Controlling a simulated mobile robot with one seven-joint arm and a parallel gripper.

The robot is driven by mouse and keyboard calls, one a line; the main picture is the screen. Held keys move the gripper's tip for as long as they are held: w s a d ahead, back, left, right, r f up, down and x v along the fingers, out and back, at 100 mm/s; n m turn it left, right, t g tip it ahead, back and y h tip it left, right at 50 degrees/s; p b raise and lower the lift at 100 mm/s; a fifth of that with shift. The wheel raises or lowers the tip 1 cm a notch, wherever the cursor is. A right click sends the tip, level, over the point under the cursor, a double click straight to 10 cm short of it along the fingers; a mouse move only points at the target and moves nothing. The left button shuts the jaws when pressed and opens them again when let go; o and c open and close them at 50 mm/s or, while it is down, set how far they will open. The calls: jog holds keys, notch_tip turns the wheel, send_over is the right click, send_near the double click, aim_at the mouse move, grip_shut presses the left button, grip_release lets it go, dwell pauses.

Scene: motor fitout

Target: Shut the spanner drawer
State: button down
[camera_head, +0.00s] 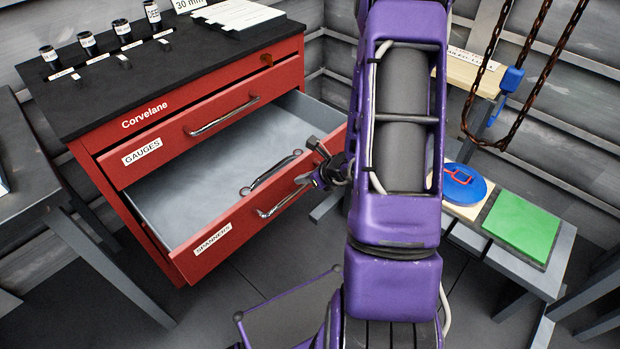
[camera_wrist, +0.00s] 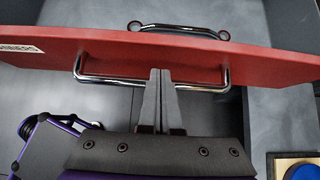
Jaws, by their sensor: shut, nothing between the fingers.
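The spanner drawer (camera_head: 192,200) is the lower drawer of the red cabinet, labelled SPANNERS, and stands well open. Its grey inside shows, with a spanner (camera_head: 270,173) lying near the front. Its chrome handle (camera_head: 283,203) is on the red front; in the wrist view, the handle (camera_wrist: 103,84) runs across below the drawer's top edge. My gripper (camera_wrist: 160,74) is shut and empty, its fingertips at the middle of the handle against or close to the drawer front; I cannot tell if they touch. In the head view my arm partly hides the drawer's right end.
The gauges drawer (camera_head: 205,120) above is shut. Several small jars stand on the cabinet's black top (camera_head: 185,52). A grey table (camera_head: 28,165) stands at left. A bench at right holds a green mat (camera_head: 522,226) and a blue disc (camera_head: 462,188). Chains (camera_head: 538,50) hang at upper right.

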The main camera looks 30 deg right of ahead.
aim_at(288, 181)
jog(key=x, duration=0.4)
jog(key=shift+w+f, duration=0.1)
jog(key=shift+w, duration=0.1)
